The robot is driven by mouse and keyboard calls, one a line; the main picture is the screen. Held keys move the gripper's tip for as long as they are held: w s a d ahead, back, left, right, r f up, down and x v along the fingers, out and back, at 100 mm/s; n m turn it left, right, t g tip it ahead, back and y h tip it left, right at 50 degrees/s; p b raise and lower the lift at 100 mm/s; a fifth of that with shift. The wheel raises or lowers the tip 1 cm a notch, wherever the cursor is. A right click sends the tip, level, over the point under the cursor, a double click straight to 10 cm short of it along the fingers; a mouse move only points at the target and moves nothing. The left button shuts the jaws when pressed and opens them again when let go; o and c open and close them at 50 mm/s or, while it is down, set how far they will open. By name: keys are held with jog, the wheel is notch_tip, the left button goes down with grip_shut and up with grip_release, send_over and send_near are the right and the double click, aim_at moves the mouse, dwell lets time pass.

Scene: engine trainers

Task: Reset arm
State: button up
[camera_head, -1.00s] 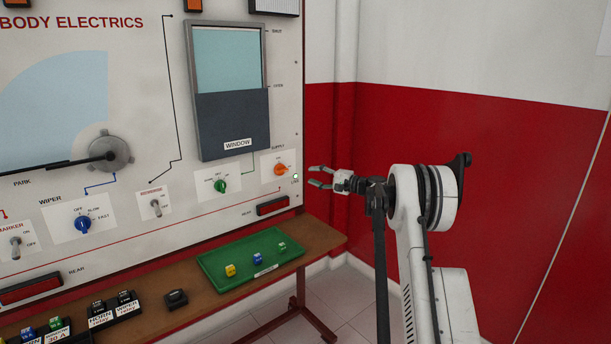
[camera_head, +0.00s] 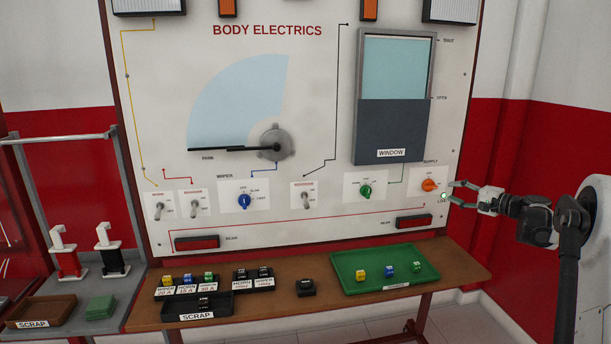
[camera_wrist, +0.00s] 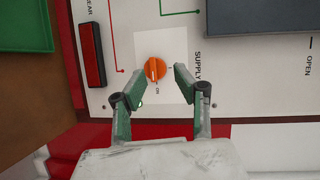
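My gripper (camera_head: 460,194) is at the right side of the body electrics board (camera_head: 330,105), just right of the orange supply knob (camera_head: 428,185). Its two fingers are apart with nothing between them. In the wrist view my gripper (camera_wrist: 157,92) has both fingertips pointing at the board, and the orange supply knob (camera_wrist: 155,69) shows ahead between and beyond them. I cannot tell whether the fingertips touch the board. A small lit lamp (camera_head: 444,195) shows beside the fingers near the LIVE label.
Below the board a brown shelf (camera_head: 320,302) carries a green tray (camera_head: 345,285) with small coloured fuses, a relay (camera_head: 305,287) and a black scrap tray (camera_head: 240,302). Another scrap tray (camera_head: 65,305) stands at left. A red and white wall (camera_head: 555,130) is behind my arm.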

jog(key=s+a+r+n+g+h, duration=0.1)
jog(key=s+a+r+g, duration=0.2)
jog(key=a, duration=0.5)
jog(key=s+a+r+n+h, duration=0.1)
jog(key=s+a+r, duration=0.35)
jog(key=a, duration=0.35)
jog(key=s+a+n+g+h, duration=0.2)
jog(key=s+a+n+g, duration=0.1)
jog(key=s+a, duration=0.9)
jog(key=s+a+f+n+h, duration=0.1)
jog(key=s+f+n, duration=0.1)
jog(key=s, duration=0.9)
jog(key=s+a+f+n+h, duration=0.1)
jog(key=s+f, duration=0.3)
jog(key=s, duration=0.7)
jog(key=s+a+f+n+h, duration=0.2)
jog(key=s+f+h, duration=0.1)
jog(key=s, duration=0.9)
jog(key=shift+f+n+g+p, duration=0.3)
jog(key=shift+n+g+p, duration=0.1)
jog(key=shift+p, duration=0.05)
jog(key=shift+s, duration=0.1)
jog(key=shift+c, duration=0.5)
